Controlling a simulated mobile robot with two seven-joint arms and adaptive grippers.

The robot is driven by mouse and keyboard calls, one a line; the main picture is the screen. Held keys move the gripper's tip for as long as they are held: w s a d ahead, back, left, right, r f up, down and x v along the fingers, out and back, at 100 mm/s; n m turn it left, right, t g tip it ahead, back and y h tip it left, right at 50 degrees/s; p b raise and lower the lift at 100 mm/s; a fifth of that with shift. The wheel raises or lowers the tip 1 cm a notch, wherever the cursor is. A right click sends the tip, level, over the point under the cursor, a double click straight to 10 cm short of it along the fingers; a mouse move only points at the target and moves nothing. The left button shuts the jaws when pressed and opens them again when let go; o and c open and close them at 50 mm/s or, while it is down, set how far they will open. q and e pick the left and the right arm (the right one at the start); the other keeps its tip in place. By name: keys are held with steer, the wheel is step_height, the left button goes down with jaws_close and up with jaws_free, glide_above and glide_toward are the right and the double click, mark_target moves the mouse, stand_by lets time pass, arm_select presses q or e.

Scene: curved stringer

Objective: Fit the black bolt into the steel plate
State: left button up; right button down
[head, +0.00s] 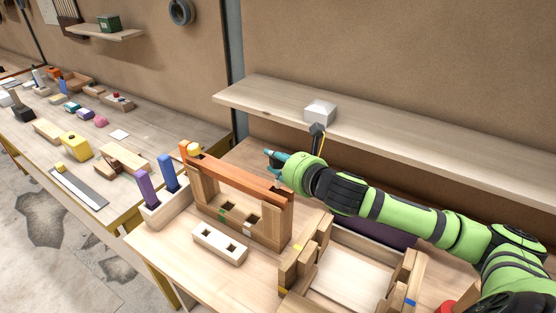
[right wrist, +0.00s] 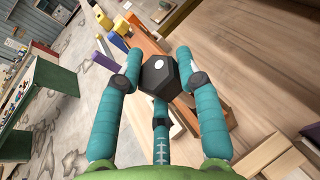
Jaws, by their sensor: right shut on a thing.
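My right gripper (head: 277,160) reaches in from the right, above the far side of an orange-brown topped frame. In the right wrist view its teal fingers (right wrist: 160,80) are shut on a black, many-sided bolt head (right wrist: 158,74) with a light spot on its face. The bolt's shank is hidden, and the bolt cannot be made out in the head view. I see no certain steel plate; a flat grey strip (head: 80,187) lies on the left bench, apart from the gripper. My left gripper is not in view.
The wooden frame (head: 236,179) stands on the near bench. A pale block with two square holes (head: 219,244) lies before it. Purple (head: 146,187) and blue (head: 168,172) pegs stand to its left. A shelf (head: 400,145) runs behind my right arm.

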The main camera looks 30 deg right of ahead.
mark_target(279, 184)
steer(key=shift+p, duration=0.4)
stand_by(0.6)
steer(key=shift+f+b, duration=2.3)
steer(key=shift+f, duration=1.35)
steer(key=shift+r+p, duration=0.45)
steer(key=shift+p, duration=0.15)
steer(key=shift+r+p, duration=2.8)
steer(key=shift+p, duration=0.25)
